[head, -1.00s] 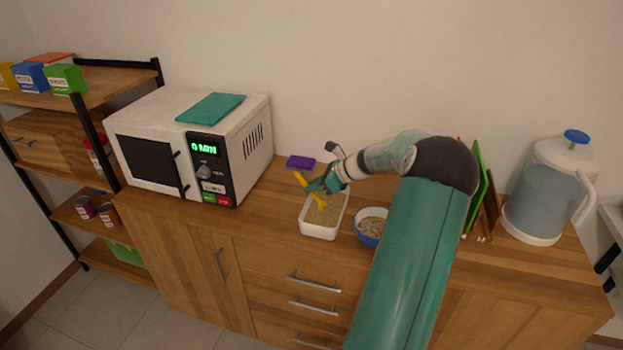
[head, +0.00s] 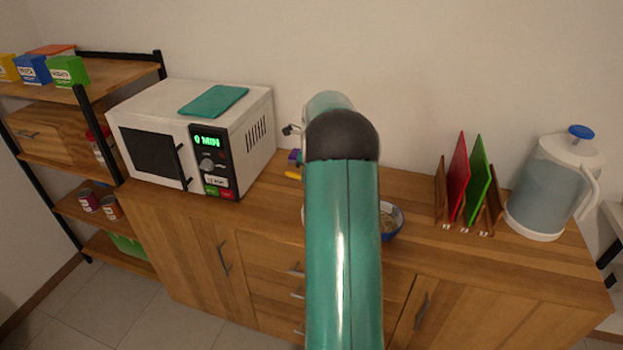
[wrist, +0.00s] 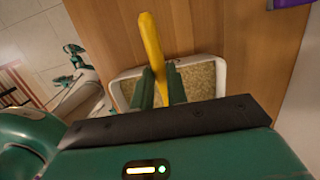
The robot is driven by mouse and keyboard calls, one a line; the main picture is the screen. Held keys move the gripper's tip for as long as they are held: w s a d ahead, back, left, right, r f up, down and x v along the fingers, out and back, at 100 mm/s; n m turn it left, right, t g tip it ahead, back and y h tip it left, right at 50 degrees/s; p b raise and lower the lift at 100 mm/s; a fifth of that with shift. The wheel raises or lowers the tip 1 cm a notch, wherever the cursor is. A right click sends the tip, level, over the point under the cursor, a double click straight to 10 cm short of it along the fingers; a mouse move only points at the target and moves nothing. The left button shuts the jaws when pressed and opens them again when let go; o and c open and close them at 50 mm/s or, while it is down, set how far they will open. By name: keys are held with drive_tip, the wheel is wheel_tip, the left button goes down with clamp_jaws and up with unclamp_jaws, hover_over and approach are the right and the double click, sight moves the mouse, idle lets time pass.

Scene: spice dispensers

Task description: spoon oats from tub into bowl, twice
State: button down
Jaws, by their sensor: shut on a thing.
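My gripper (wrist: 160,76) is shut on a yellow spoon (wrist: 152,42), whose handle sticks out past the fingers in the wrist view. The white tub (wrist: 221,66) of oats lies behind and below the fingers there, with tan oats (wrist: 198,82) showing to their right. The spoon's lower end is hidden, so I cannot tell whether it carries oats. In the head view my arm covers the gripper and nearly all of the tub; only the yellow spoon end (head: 293,175) shows at its left. The blue bowl (head: 397,231), holding some oats, is right of my arm, partly covered.
A microwave (head: 232,130) stands left on the wooden counter. A small purple item (head: 294,156) lies near the wall. A rack with red and green boards (head: 479,180) and a water jug (head: 548,190) stand right. Counter between bowl and rack is clear.

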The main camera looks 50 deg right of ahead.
drive_tip(key=shift+w+a+r+g+h, duration=0.3)
drive_tip(key=shift+w+r+g, duration=0.2)
drive_tip(key=shift+w+g, duration=0.25)
wheel_tip(320, 180, up, 3)
drive_tip(key=shift+f+g, duration=0.2)
drive_tip(key=shift+g, duration=0.05)
drive_tip(key=shift+w+a+r, duration=0.15)
drive_tip(key=shift+w+r, duration=0.2)
drive_tip(key=shift+r, duration=0.35)
